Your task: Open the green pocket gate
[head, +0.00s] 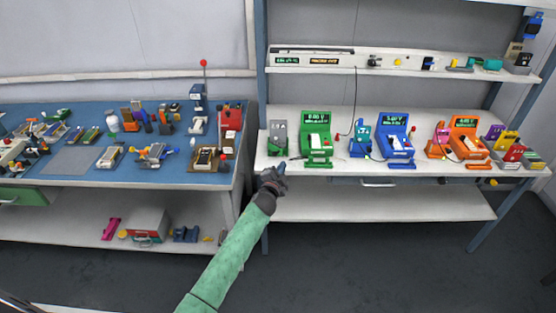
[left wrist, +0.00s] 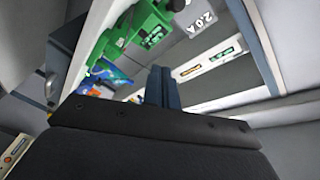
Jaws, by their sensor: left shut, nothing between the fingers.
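The green tester (head: 317,132) with a lit display stands on the right bench, and a green pocket part (head: 318,162) is at its front lower edge. I cannot tell at this size whether its gate is open or shut. In the left wrist view, green parts (left wrist: 140,28) show at the upper left, partly cut off by the frame. My left gripper (head: 281,167) is shut and empty at the bench's front edge, left of the green pocket and apart from it. Its fingers (left wrist: 162,87) are together in the left wrist view. My right gripper is not in view.
A grey unit (head: 278,138) stands just left of the green tester. A blue tester (head: 396,137) and an orange tester (head: 465,136) stand further right. A shelf (head: 420,73) runs above. The blue-topped bench (head: 80,162) at left is crowded. The lower right shelf (head: 380,205) is bare.

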